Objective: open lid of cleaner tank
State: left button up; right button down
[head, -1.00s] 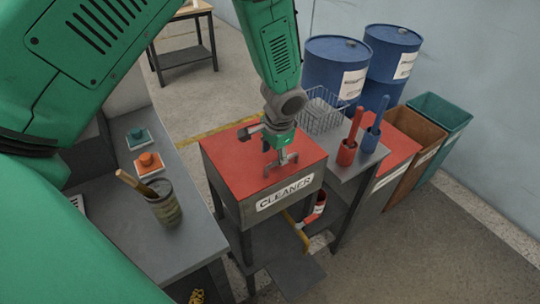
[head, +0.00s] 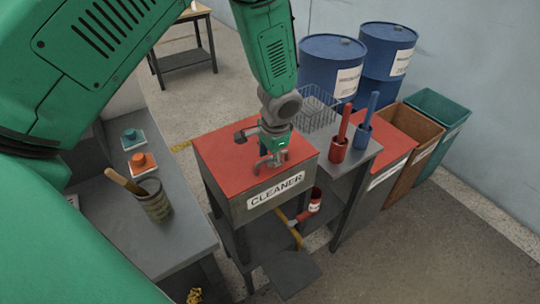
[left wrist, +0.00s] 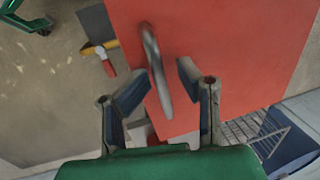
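The cleaner tank (head: 233,212) is a dark grey box on legs with a white CLEANER label. Its flat red lid (head: 222,160) is closed and also fills much of the left wrist view (left wrist: 235,45). A curved grey handle (left wrist: 155,65) stands on the lid. My left gripper (head: 270,161) is low over the front part of the lid. In the left wrist view its two fingers (left wrist: 165,75) are apart, with the handle showing between them. I cannot tell whether a finger touches the handle. My right gripper is not in view.
A side shelf right of the tank holds red (head: 338,150) and blue (head: 363,138) tools in holders and a wire basket (head: 316,110). Blue drums (head: 325,68) and open bins (head: 440,108) stand beyond. A grey bench (head: 120,205) with a can (head: 153,202) is at left.

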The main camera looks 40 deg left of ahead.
pick_arm(q)
jog(key=shift+s+d+r, duration=0.1)
jog(key=shift+d+r, duration=0.1)
jog(key=shift+r, duration=0.1)
notch_tip(320, 180, up, 11)
jog(key=d, duration=0.2)
jog(key=shift+s+r, duration=0.15)
jog(key=shift+s, duration=0.1)
dwell(0.3)
